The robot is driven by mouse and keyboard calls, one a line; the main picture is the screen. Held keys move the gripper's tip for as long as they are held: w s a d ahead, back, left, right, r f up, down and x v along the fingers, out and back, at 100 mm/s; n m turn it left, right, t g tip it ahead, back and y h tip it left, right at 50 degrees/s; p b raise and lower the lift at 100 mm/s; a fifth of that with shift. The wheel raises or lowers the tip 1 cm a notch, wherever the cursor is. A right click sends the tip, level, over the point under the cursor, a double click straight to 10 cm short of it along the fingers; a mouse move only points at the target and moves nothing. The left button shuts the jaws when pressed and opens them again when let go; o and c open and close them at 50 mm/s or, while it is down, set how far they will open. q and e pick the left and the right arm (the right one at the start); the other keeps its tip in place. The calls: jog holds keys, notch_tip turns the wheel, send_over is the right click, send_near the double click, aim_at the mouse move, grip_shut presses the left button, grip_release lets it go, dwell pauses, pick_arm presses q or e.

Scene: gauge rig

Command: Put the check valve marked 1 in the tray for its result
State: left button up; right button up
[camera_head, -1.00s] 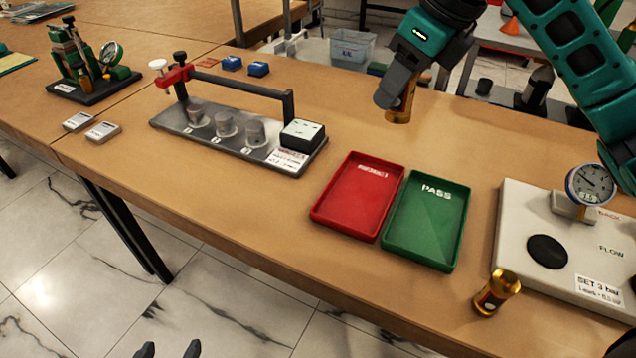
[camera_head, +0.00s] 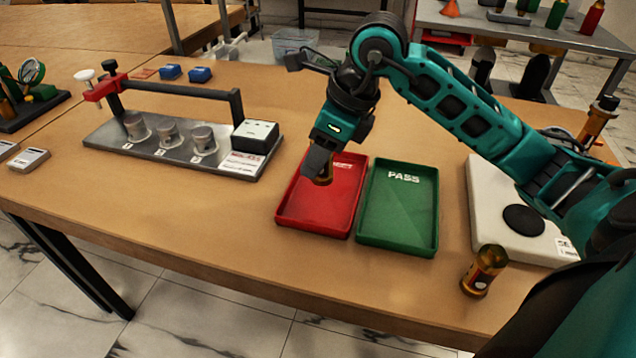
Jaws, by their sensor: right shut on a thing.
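My right gripper (camera_head: 320,168) is shut on a brass check valve (camera_head: 324,181), which shows only in part below the fingers. It is over the upper part of the red tray (camera_head: 316,217). I cannot tell whether the valve touches the tray floor, and no number on it can be read. The green tray (camera_head: 398,215), marked PASS, stands right of the red one and looks empty. My left gripper is not in view.
A metal rig (camera_head: 180,146) with several grey cylinders and a red-ended bar stands to the left. A white flow plate (camera_head: 487,190) with a black disc is at right, partly behind my right arm. The table front is clear left of the second valve.

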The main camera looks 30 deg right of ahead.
aim_at(318, 177)
notch_tip(318, 177, down, 5)
jog(key=shift+f+b, duration=0.15)
jog(key=shift+b, duration=0.45)
jog(key=shift+f, duration=0.15)
jog(key=o, duration=1.3)
jog(key=shift+c, duration=0.2)
jog(key=shift+r, duration=0.2)
jog(key=p+v, duration=0.2)
jog(key=v, duration=1)
